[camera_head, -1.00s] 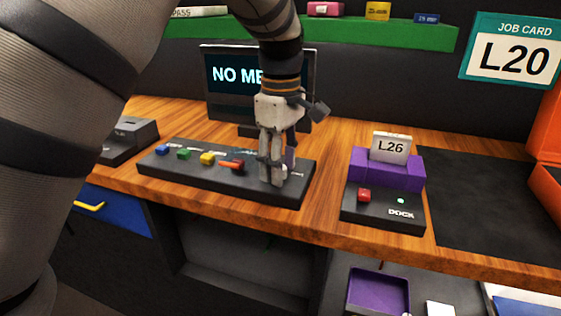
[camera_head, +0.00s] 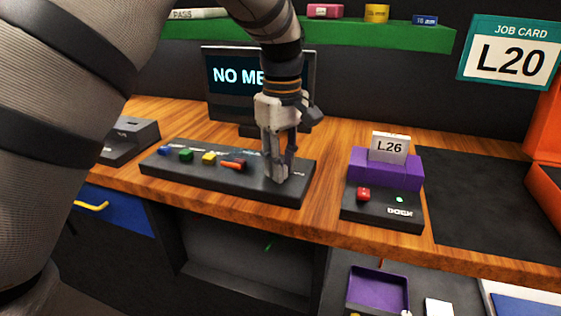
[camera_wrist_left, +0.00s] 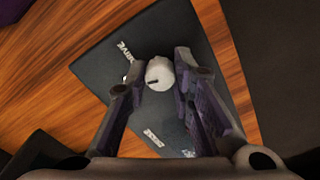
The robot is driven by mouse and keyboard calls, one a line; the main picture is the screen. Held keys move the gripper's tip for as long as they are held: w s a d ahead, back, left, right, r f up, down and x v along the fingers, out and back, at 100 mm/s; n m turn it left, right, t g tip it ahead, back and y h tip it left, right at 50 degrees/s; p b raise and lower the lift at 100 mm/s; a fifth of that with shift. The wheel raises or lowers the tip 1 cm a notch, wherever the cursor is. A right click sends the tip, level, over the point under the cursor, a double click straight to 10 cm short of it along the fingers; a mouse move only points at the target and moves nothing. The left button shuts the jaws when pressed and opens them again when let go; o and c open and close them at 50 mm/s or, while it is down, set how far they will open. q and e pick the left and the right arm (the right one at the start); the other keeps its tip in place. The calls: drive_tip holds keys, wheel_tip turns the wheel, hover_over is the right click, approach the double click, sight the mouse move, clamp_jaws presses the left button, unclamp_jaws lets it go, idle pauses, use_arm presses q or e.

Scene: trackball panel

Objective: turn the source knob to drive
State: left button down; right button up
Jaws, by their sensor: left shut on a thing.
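The source knob (camera_wrist_left: 160,73) is a pale round knob with a dark pointer mark at the lower left of its face. It sits on the dark control panel (camera_head: 215,178), which also shows in the wrist view (camera_wrist_left: 100,62). White DRIVE lettering (camera_wrist_left: 117,48) lies to the knob's upper left; another label (camera_wrist_left: 153,138), too blurred to read, lies below it. My left gripper (camera_head: 278,177) points down at the panel's right end, its fingers on both sides of the knob in the wrist view (camera_wrist_left: 160,75), shut on it. In the head view the fingers hide the knob.
Blue, green and yellow buttons (camera_head: 209,158) and a red-orange control (camera_head: 233,164) are left of my gripper. A monitor (camera_head: 225,85) stands behind. The dock (camera_head: 378,207) with a purple block and L26 card is to the right, beside a clear dark mat (camera_head: 480,200).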

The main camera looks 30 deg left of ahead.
use_arm(q)
drive_tip(key=m, duration=0.4)
drive_tip(key=shift+m, duration=2.5)
drive_tip(key=c, duration=1.4)
unclamp_jaws()
wheel_tip(320, 180, up, 12)
